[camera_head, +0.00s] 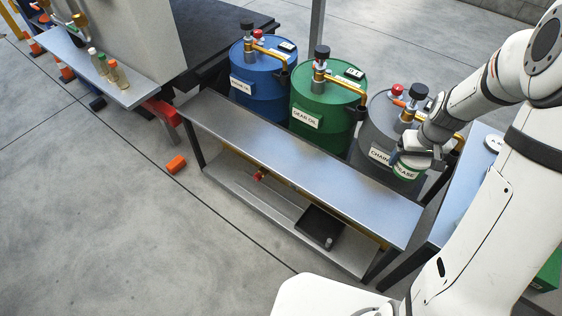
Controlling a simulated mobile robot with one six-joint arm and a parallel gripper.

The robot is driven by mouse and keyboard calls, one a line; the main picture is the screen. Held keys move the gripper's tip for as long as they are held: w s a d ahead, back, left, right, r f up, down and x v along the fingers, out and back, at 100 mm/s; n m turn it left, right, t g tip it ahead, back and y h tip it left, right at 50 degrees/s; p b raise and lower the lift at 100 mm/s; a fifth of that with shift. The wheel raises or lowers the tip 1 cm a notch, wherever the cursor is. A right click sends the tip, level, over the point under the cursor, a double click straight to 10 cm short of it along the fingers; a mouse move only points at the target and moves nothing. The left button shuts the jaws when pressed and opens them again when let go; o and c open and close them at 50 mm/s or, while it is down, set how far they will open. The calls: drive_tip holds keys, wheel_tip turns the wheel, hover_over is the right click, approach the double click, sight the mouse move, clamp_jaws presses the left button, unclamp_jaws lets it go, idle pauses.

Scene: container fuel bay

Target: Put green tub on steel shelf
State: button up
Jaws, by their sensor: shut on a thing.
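My gripper (416,158) is shut on a small green tub (406,174) with a pale band. It holds the tub in front of the grey drum, above the right end of a long steel shelf (290,165). The shelf's upper surface is bare, and a lower level lies beneath it. The gripper and wrist hide part of the tub, and its underside cannot be seen clearly. Whether the tub touches anything below is hard to tell.
Blue (262,75), green (325,100) and grey (375,125) drums with pump taps stand behind the shelf. A black tray (320,228) lies on its lower level. A narrow ledge (75,62) at left holds small bottles. An orange block (176,165) lies on the floor.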

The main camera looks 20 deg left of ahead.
wheel_tip(320, 180, down, 12)
drive_tip(key=n+b, duration=0.2)
drive_tip(key=b, duration=1)
drive_tip(key=shift+s+r+n, duration=0.15)
drive_tip(key=shift+s+n, duration=0.1)
drive_tip(key=shift+n, duration=0.05)
wheel_tip(320, 180, down, 10)
drive_tip(key=b, duration=0.3)
drive_tip(key=shift+b, duration=0.3)
drive_tip(key=o, duration=1.1)
drive_tip(key=shift+o, duration=0.2)
